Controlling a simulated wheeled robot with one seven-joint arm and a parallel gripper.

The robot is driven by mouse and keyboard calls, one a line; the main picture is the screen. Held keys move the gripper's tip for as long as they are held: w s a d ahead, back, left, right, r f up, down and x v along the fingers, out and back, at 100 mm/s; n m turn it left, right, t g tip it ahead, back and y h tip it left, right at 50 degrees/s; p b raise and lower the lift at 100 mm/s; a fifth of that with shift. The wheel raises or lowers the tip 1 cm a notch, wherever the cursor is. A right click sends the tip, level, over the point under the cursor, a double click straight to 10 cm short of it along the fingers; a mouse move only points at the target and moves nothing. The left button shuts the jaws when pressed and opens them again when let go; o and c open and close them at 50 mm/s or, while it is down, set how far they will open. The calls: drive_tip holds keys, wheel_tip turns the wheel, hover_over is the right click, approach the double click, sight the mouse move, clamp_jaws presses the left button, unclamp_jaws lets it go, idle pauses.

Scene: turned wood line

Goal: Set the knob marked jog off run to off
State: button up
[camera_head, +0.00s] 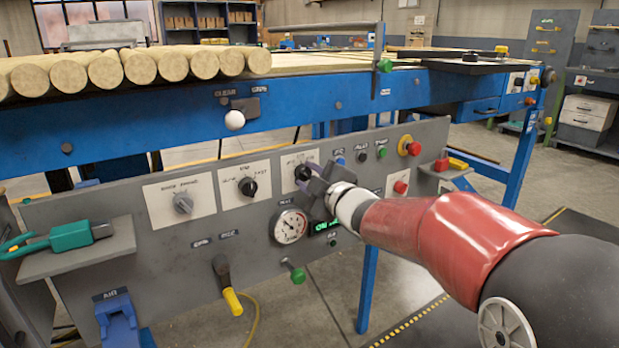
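A black knob (303,172) sits on the rightmost of three white plates in a row on the grey control panel. The lettering above it is small and partly covered, so I cannot read it surely as jog off run. My gripper (311,175) is right at this knob, coming in from the right, with its fingers beside or around it. The gripper covers the knob's right side and part of its plate. I cannot tell whether the fingers touch the knob, how far apart they are, or which way the knob points.
Another black knob (248,187) and a grey knob (183,202) are on plates to the left. A gauge (289,226) and a green display sit below my gripper. A red emergency button (408,145) is at right. A yellow-handled lever (230,295) sticks out below.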

drive_tip(key=c, duration=0.4)
drive_tip(key=m+p, duration=0.2)
drive_tip(key=m, duration=0.2)
drive_tip(key=shift+m+p, duration=1.05)
drive_tip(key=shift+m, duration=1.35)
drive_tip(key=shift+f, duration=0.1)
drive_tip(key=o, duration=1)
